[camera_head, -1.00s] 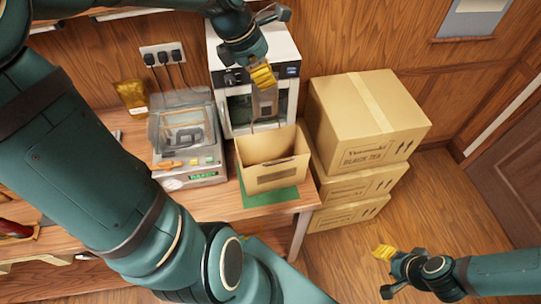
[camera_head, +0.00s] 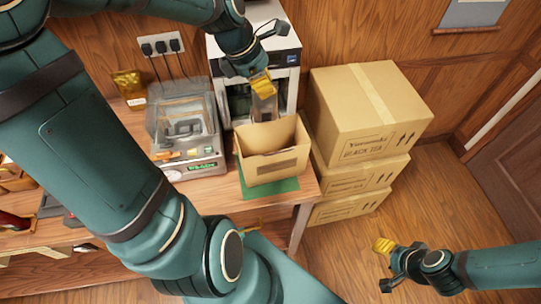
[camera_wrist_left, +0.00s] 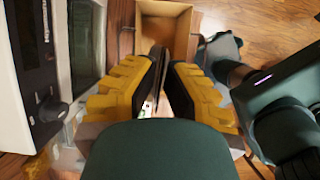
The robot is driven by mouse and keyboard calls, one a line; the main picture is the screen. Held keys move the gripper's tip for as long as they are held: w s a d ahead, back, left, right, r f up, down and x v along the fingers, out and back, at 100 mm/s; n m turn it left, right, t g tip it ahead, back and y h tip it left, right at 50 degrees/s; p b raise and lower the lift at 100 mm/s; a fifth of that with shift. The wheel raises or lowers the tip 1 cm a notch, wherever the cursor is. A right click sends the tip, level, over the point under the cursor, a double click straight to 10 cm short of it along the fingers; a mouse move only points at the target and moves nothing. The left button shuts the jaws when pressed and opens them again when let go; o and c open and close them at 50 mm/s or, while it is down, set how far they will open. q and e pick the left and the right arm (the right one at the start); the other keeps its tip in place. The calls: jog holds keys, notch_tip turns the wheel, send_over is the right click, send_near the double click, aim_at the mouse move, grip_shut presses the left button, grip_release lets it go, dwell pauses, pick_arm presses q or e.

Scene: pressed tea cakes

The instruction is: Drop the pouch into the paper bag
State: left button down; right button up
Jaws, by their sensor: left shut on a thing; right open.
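My left gripper (camera_head: 260,84) is shut on a greyish pouch (camera_head: 265,107), which hangs upright below the yellow fingers. In the left wrist view the pouch (camera_wrist_left: 156,75) shows edge-on as a thin dark strip between the finger pads. The open brown paper bag (camera_head: 272,171) stands on a green mat (camera_head: 283,188) on the wooden table. The pouch is at the bag's back rim in the head view; whether its lower end is inside the mouth is hard to tell. The bag (camera_wrist_left: 178,8) also shows beyond the fingers. My right gripper (camera_head: 385,266) is open and empty, away from the table.
A white machine (camera_head: 286,56) stands behind the bag. A scale with a clear cover (camera_head: 186,125) is left of it, with a gold packet (camera_head: 128,84) behind. Stacked cartons (camera_head: 366,112) stand close on the right. The floor at the right is clear.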

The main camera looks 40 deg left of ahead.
pick_arm(q)
jog(key=c, duration=1)
grip_release()
jog(key=shift+c, duration=0.2)
jog(key=v, duration=1.2)
